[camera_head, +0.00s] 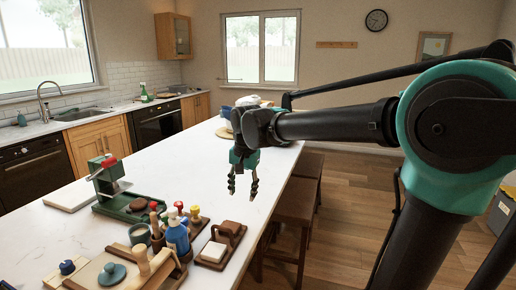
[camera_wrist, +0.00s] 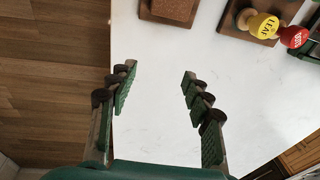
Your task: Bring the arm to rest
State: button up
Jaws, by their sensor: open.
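My gripper (camera_head: 242,187) is open and empty in the head view. It hangs fingers down over the right edge of the white island counter (camera_head: 185,150), beyond the pottery tools. In the wrist view my gripper (camera_wrist: 158,85) shows its two green fingers spread wide apart, with only bare counter (camera_wrist: 155,120) between them. My arm reaches in from the right of the head view, with the upper links raised and the wrist bent down. Nothing touches the fingers.
Pottery tools crowd the near counter: a green press (camera_head: 112,185), a blue bottle (camera_head: 177,235), a brown holder with a white block (camera_head: 215,250) and a wooden roller (camera_head: 150,265). Stools (camera_head: 296,205) stand along the right side. Dishes (camera_head: 248,101) sit at the far end. The mid-counter is clear.

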jog(key=s+d+f+n+t, duration=0.1)
jog(key=d+f+t, duration=0.1)
jog(key=d+f, duration=0.45)
jog(key=d+f+n+t+h, duration=0.1)
jog(key=d+f+n, duration=0.15)
jog(key=d, duration=0.65)
jog(key=s+d+f+t, duration=0.1)
jog(key=d+f+t, duration=0.1)
jog(key=d+f, duration=0.45)
jog(key=s+d+f+g, duration=0.1)
jog(key=s+f, duration=0.1)
jog(key=s, duration=0.4)
jog(key=s+d+f+g, duration=0.1)
jog(key=s+f, duration=0.2)
jog(key=s, duration=0.3)
jog(key=shift+s+f+g, duration=0.2)
jog(key=shift+s+g, duration=0.1)
